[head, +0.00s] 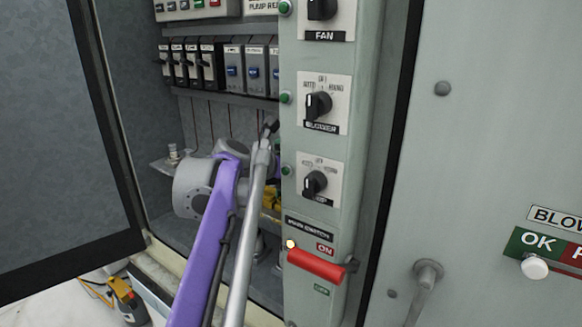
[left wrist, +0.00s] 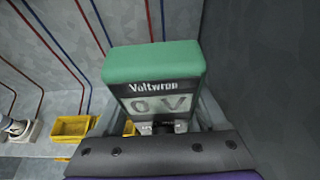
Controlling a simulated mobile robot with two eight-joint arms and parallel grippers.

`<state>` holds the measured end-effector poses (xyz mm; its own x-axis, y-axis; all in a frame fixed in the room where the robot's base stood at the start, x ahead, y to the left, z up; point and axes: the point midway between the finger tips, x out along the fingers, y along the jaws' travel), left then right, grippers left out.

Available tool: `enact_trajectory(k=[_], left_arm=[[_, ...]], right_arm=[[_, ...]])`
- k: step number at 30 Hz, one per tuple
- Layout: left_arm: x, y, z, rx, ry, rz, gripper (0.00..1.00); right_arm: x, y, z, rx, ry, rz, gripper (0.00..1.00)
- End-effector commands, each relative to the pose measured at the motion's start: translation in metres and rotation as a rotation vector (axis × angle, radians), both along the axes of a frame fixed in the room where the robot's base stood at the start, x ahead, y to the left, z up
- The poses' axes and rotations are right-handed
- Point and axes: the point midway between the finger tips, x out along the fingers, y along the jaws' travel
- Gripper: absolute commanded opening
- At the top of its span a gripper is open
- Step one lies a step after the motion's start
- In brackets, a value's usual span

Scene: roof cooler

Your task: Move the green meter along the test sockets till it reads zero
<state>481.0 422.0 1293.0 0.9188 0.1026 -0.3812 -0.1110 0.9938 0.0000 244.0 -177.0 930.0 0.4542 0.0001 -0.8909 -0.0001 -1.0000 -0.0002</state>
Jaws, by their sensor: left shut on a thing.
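In the head view my left arm reaches into the open cabinet; the gripper and meter are hidden there by the arm and the front panel strip. I cannot make out the test sockets or the meter's contact with them. My right gripper is not in view.
Yellow boxes (left wrist: 75,128) sit left of the meter, below red and blue wires. The switch strip (head: 318,145) carries selector knobs and a red main-switch handle (head: 317,265). Breakers (head: 190,65) line the cabinet's back. A yellow-and-black device (head: 127,300) lies at lower left.

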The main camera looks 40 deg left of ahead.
Motion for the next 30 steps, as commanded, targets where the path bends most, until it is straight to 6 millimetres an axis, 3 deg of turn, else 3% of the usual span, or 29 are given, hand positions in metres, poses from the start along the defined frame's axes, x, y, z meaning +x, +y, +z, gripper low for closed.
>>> enact_trajectory(k=[12,30], left_arm=[[0.025,0.003,-0.004,0.0,0.0,-0.001,0.0],[0.024,0.003,-0.037,-0.001,0.0,0.0,0.0]], right_arm=[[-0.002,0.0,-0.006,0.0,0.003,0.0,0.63],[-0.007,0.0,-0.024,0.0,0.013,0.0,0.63]])
